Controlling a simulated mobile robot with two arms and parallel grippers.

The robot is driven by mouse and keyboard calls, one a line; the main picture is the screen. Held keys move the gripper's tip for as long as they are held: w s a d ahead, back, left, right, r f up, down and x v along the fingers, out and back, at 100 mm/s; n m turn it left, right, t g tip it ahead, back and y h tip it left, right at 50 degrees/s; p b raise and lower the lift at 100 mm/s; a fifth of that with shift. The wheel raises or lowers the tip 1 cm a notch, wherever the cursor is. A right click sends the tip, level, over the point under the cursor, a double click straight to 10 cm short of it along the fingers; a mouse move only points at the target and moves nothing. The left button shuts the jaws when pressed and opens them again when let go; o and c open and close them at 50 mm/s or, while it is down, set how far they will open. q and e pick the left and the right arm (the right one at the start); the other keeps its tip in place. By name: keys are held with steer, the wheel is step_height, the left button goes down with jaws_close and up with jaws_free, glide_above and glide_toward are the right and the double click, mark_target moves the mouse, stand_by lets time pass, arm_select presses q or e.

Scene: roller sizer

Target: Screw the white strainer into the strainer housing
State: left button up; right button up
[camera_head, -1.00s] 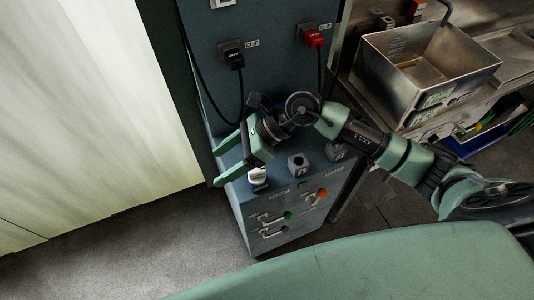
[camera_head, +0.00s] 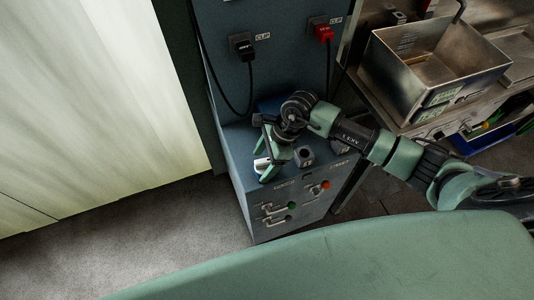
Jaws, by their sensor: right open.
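The white strainer (camera_head: 261,166) appears as a small pale piece at the left edge of the console top, partly covered by my right gripper. My right gripper (camera_head: 262,164) is open, pointing down and left, with its green fingers around or beside the white piece; contact cannot be told. A dark block with a round opening (camera_head: 304,156), which may be the strainer housing, is on the console to the right of the fingers. My left gripper is out of view.
The console front (camera_head: 290,208) carries green and red buttons and metal handles. Black (camera_head: 242,46) and red (camera_head: 322,33) plugs with hanging cables are on the panel behind. A metal bin (camera_head: 434,62) stands on the right bench. Grey floor is clear at left.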

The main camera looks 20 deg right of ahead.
steer(key=shift+f, duration=0.1)
jaws_close()
steer(key=shift+s+m+t+p, duration=0.1)
steer(key=shift+m+t+p, duration=0.7)
steer(key=shift+m, duration=1)
steer(key=shift+m+p, duration=0.4)
steer(key=shift+m, duration=0.4)
steer(key=shift+s+h, duration=0.1)
steer(key=shift+h, duration=0.3)
steer(key=shift+f, duration=0.1)
steer(key=shift+m, duration=0.3)
